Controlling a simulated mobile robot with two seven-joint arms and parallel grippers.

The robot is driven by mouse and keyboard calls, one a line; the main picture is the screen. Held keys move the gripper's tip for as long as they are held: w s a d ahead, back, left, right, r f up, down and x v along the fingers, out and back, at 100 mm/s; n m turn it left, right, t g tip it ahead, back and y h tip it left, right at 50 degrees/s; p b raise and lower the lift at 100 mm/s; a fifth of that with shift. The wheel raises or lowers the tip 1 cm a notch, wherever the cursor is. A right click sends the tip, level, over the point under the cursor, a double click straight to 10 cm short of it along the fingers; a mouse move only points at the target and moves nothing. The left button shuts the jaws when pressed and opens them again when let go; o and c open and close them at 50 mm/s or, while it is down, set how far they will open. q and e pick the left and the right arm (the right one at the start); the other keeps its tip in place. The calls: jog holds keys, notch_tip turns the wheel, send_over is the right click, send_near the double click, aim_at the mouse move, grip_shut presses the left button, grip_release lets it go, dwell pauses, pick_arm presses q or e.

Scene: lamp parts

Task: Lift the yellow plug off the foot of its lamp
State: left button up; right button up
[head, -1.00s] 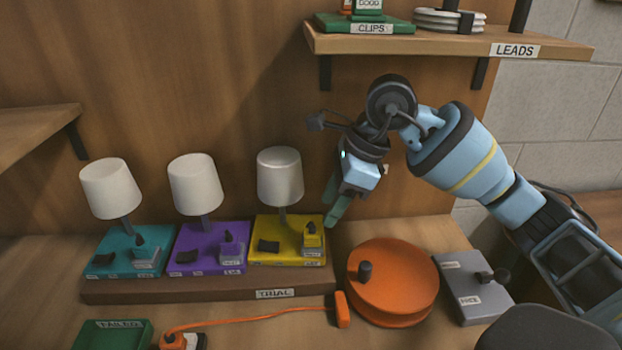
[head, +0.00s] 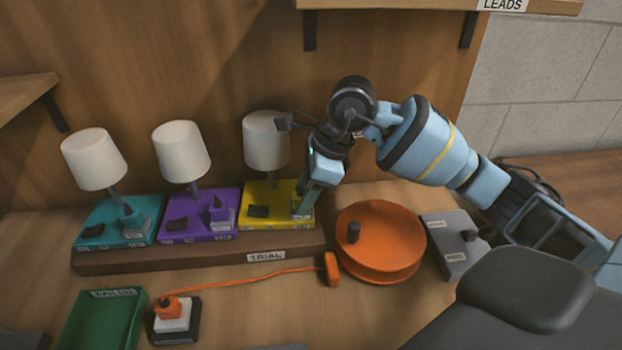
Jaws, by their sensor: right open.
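The yellow lamp foot (head: 271,217) stands at the right end of a brown plinth, with a white shade (head: 266,142) above it. The yellow plug sits on the right part of this foot and is now mostly hidden behind my right gripper (head: 303,207). My right gripper points down at that spot with its jaws open. I cannot tell whether its fingers touch the plug or stand around it. A dark switch (head: 259,211) is on the left of the foot. My left gripper is not in view.
A purple lamp foot (head: 190,222) and a teal lamp foot (head: 107,232) stand to the left on the plinth (head: 200,255). An orange reel (head: 381,240) and a grey box (head: 452,255) are to the right. A green tray (head: 103,320) and an orange lead (head: 240,284) lie in front.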

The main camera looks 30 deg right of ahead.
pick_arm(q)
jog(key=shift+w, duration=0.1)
pick_arm(e)
jog(key=shift+f, duration=0.15)
grip_shut()
dwell(0.3)
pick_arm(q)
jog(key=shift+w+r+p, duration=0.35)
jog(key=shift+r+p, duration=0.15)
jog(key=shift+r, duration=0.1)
pick_arm(e)
jog(key=shift+r, duration=0.8)
